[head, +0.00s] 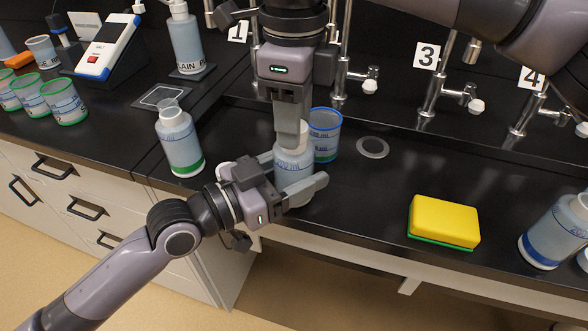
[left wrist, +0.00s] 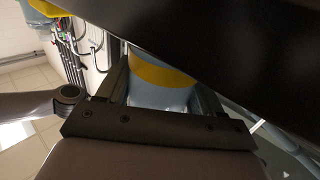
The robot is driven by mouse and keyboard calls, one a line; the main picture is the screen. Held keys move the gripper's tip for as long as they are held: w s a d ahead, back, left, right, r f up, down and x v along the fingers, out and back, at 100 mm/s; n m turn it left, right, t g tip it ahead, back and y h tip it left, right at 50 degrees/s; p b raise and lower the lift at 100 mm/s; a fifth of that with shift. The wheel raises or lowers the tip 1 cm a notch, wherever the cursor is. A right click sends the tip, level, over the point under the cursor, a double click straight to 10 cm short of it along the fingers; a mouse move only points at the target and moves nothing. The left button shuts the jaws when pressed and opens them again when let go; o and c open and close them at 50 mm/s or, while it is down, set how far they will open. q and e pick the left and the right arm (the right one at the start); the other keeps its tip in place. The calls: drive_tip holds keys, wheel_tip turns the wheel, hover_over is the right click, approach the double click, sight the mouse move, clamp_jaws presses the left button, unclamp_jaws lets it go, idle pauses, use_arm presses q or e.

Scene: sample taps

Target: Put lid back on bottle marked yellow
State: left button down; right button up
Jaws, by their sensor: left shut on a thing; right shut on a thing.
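A translucent bottle (head: 293,182) with bluish contents stands upright at the counter's front edge. Its yellow band shows in the left wrist view (left wrist: 160,76). My left gripper (head: 306,180) is shut around the bottle's body from the side. My right gripper (head: 291,140) reaches down from above and is shut on a white lid (head: 283,137) at the bottle's top. The fingers cover much of the lid, so I cannot tell whether it is seated on the neck.
A green-banded bottle (head: 180,142) stands to the left, and a blue-rimmed cup (head: 325,136) close behind right. A white round thing (head: 225,170) is partly hidden by my left gripper. A yellow sponge (head: 444,220) and blue-banded bottle (head: 554,236) are to the right. Taps (head: 438,95) line the back.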

drive_tip(key=m, duration=1.3)
drive_tip(key=o, duration=1.2)
drive_tip(key=shift+c, duration=0.2)
drive_tip(key=shift+r, duration=2.25)
drive_tip(key=shift+c, duration=0.2)
